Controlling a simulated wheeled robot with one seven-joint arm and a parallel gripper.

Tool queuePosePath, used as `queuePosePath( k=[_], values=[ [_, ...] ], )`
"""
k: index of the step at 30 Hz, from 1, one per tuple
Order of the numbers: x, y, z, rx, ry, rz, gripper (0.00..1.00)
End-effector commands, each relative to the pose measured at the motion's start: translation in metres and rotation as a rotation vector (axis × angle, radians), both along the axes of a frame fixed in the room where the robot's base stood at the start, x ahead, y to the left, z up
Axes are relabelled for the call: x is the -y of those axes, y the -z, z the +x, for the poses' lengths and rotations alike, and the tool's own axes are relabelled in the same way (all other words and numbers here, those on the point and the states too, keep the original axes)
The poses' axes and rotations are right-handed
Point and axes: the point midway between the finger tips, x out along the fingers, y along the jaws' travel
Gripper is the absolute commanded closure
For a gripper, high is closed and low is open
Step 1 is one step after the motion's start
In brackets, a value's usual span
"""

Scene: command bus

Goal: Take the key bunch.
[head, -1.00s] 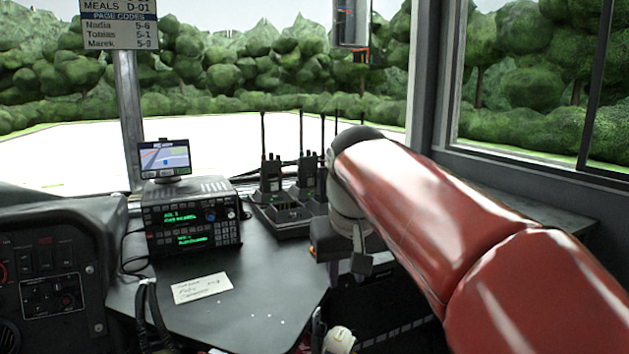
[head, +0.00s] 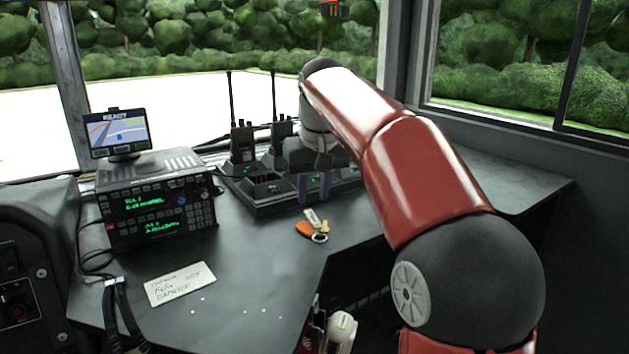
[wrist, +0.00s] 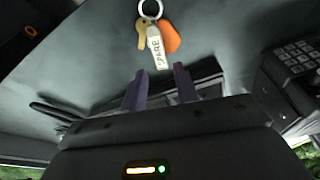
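The key bunch (head: 312,229) lies on the dark desk, near its front edge. It has a ring, an orange fob, a brass key and a pale tag. In the wrist view the key bunch (wrist: 156,38) lies beyond the fingertips, and its tag reads "SPARE". My gripper (head: 314,187) is above the desk, just behind the key bunch in the head view. In the wrist view the two purple fingers of my gripper (wrist: 160,78) are apart with nothing between them. The fingers do not touch the keys.
A charger tray (head: 262,207) with radios and tall antennas stands behind and beside my gripper. A radio console (head: 158,212) with a small screen (head: 119,133) is on the left. A handwritten note (head: 180,283) lies at front left. The desk around the keys is clear.

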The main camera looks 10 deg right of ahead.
Motion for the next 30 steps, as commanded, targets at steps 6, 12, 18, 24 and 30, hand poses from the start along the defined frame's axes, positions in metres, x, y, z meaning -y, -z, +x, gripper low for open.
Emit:
queuePosePath(
  k=[6, 12, 18, 24, 30],
  values=[
    [0.000, 0.024, 0.005, -0.001, 0.000, 0.000, 0.70],
    [0.000, 0.039, 0.009, -0.001, 0.000, 0.000, 0.70],
    [-0.001, 0.045, 0.011, 0.001, 0.000, -0.001, 0.70],
    [-0.001, 0.045, 0.012, 0.001, 0.000, -0.001, 0.70],
    [-0.001, 0.045, 0.012, 0.000, 0.000, -0.001, 0.80]
  ],
)
